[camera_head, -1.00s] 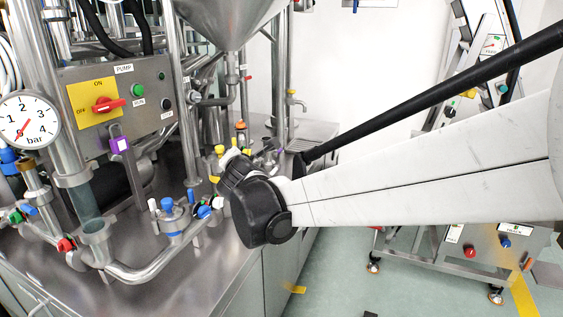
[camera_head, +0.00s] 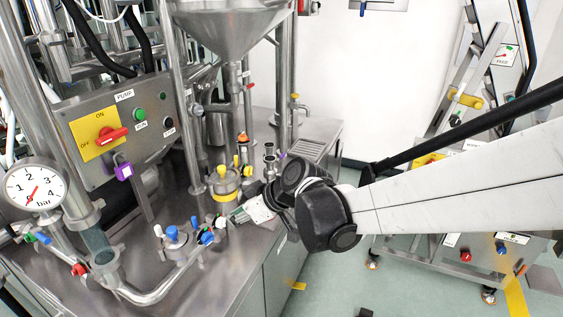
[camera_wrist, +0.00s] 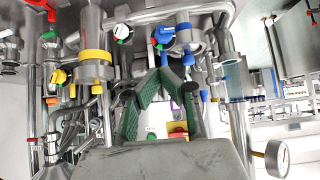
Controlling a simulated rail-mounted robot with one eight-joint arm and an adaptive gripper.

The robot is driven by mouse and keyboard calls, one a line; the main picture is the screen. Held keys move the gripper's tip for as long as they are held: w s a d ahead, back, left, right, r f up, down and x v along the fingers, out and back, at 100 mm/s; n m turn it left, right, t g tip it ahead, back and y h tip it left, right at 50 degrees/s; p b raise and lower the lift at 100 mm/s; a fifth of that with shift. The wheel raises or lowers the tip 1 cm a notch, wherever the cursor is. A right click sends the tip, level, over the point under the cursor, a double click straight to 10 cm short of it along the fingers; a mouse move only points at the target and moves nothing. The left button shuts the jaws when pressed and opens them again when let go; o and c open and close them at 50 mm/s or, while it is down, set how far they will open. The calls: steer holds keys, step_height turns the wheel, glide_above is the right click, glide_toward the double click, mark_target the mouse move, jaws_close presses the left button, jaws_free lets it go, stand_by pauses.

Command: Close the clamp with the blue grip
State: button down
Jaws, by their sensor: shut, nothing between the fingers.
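My gripper (camera_head: 238,215) is above the steel counter, left of my black wrist joint. Its green fingers also show in the wrist view (camera_wrist: 165,74), shut and empty. A fitting with a blue knob on top (camera_head: 172,234) stands left of the gripper, apart from it. In the wrist view a blue-ringed fitting (camera_wrist: 187,46) is just beyond the fingers, slightly right. A blue dial valve (camera_wrist: 162,35) is beside it, and a blue grip (camera_wrist: 188,60) is near the fingertips. I cannot tell which blue part is the clamp's grip, or whether the clamp is open.
A yellow-banded fitting (camera_head: 225,187) stands close behind the gripper. The pump panel (camera_head: 115,130) and pressure gauge (camera_head: 36,190) are at left. Curved pipework (camera_head: 150,288) runs along the counter's front. A wheeled frame (camera_head: 470,250) stands at right, with open floor between.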

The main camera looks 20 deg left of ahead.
glide_toward(197, 225)
steer(key=f, duration=0.4)
steer(key=shift+a, duration=0.35)
steer(key=a, duration=0.3)
steer(key=shift+w+f+p, duration=0.15)
steer(key=shift+w+p, duration=0.15)
steer(key=shift+p, duration=0.1)
steer(key=shift+w+a, duration=0.1)
steer(key=shift+a, duration=0.45)
